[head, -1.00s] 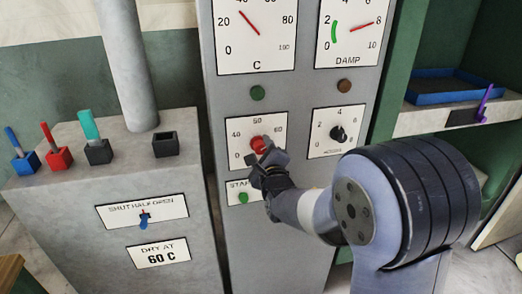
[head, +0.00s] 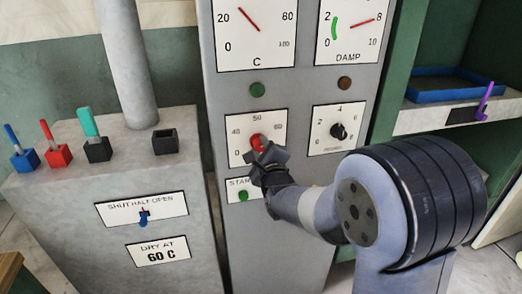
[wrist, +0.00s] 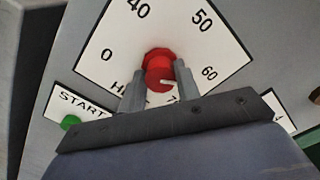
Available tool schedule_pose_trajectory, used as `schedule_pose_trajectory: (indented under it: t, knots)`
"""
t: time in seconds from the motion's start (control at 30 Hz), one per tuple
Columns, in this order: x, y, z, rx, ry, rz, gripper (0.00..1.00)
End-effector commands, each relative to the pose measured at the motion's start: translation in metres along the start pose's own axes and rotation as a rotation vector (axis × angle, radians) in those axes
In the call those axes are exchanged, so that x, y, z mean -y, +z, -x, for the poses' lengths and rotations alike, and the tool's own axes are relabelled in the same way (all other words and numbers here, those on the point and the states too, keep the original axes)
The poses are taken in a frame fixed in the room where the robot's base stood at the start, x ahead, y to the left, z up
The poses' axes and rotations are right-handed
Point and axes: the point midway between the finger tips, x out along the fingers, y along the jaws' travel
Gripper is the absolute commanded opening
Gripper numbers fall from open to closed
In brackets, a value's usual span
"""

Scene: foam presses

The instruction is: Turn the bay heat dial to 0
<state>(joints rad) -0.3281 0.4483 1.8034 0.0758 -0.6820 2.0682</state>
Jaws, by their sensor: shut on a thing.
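The bay heat dial is a red knob (head: 256,141) on a white plate marked 0, 40, 50 and 60, on the grey panel. In the wrist view the red knob (wrist: 158,62) sits between my two fingertips. A short white mark on its face appears to lie toward the 60 side, away from 0. My gripper (head: 263,153) is at the dial from the lower right, and in the wrist view my gripper (wrist: 160,90) is shut on the knob. The lower part of the plate is hidden behind my fingers.
A black knob (head: 338,131) on its own plate is to the right of the dial. A green START button (head: 243,196) sits just below. Two gauges are above. A grey cabinet (head: 85,185) with coloured levers stands at left.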

Motion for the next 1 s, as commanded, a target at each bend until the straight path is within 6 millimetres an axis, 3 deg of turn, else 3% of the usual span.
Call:
schedule_pose_trajectory:
  t: [0.27, 1.0]
  knots:
    - [-0.0056, -0.0033, 0.0001, 0.001, -0.003, 0.159, 0.09]
    - [-0.0050, -0.0029, 0.0000, 0.000, -0.001, 0.853, 0.09]
